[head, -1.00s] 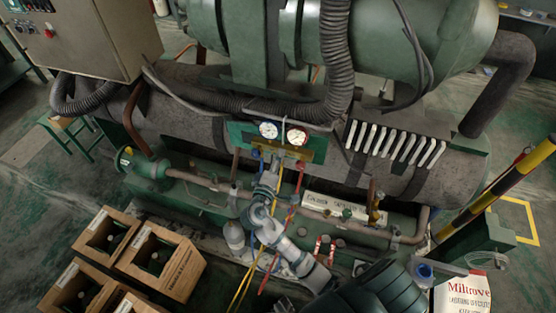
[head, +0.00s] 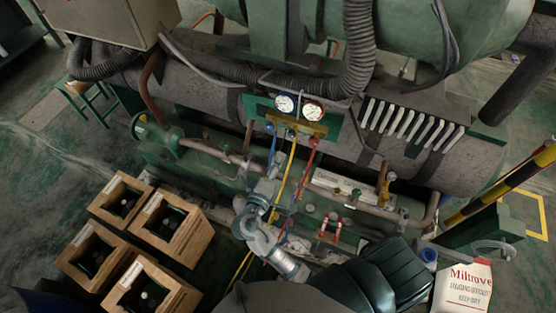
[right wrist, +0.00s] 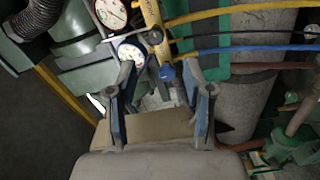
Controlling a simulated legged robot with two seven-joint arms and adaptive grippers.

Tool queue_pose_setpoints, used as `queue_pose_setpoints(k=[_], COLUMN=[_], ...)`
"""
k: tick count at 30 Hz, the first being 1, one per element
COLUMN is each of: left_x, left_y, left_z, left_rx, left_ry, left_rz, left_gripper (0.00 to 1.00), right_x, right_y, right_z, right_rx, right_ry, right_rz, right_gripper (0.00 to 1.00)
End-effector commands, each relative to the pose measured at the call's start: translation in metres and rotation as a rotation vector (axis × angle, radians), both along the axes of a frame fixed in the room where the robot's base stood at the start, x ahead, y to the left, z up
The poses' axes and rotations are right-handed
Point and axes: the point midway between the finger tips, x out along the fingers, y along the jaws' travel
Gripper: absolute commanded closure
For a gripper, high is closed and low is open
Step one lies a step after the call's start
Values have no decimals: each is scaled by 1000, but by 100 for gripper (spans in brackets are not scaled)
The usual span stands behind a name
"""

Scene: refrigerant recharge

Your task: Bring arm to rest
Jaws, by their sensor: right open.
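My right gripper (head: 273,160) is just below the gauge manifold (head: 298,125) in the head view, with its forearm reaching up from the bottom. In the right wrist view its two blue-grey fingers (right wrist: 163,88) stand wide apart, with nothing held between them. The manifold's yellow body (right wrist: 151,25) and two round dials lie beyond the fingertips there. Blue, yellow and red hoses hang from the manifold in the head view, passing close beside the gripper; whether they touch it I cannot tell. My left gripper is not in view.
Open wooden crates (head: 172,235) with bottles stand at lower left. A white Miltrove container (head: 462,288) is at lower right, near a yellow-black pole (head: 500,185). Green machinery and pipes fill the middle. Bare floor (head: 50,165) shows at left.

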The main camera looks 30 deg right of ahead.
Motion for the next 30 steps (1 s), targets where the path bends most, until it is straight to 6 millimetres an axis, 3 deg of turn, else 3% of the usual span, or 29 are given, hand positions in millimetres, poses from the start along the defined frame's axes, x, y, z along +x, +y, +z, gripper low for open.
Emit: queue_pose_setpoints(k=[10,14,17,22,26,30], left_x=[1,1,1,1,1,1], left_y=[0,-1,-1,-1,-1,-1], left_z=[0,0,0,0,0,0], left_rx=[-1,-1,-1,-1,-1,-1], left_ry=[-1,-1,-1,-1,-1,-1], left_rz=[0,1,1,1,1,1], left_gripper=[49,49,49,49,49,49], right_x=[1,13,30,32,3,-56], right_y=[0,8,21,42,49,47], right_z=[-2,-31,-88,-229,-334,-438], right_rx=[0,5,31,163,319,529], right_ry=[4,62,167,398,558,703], right_rz=[4,59,153,324,401,417], right_gripper=[49,49,49,49,49,49])
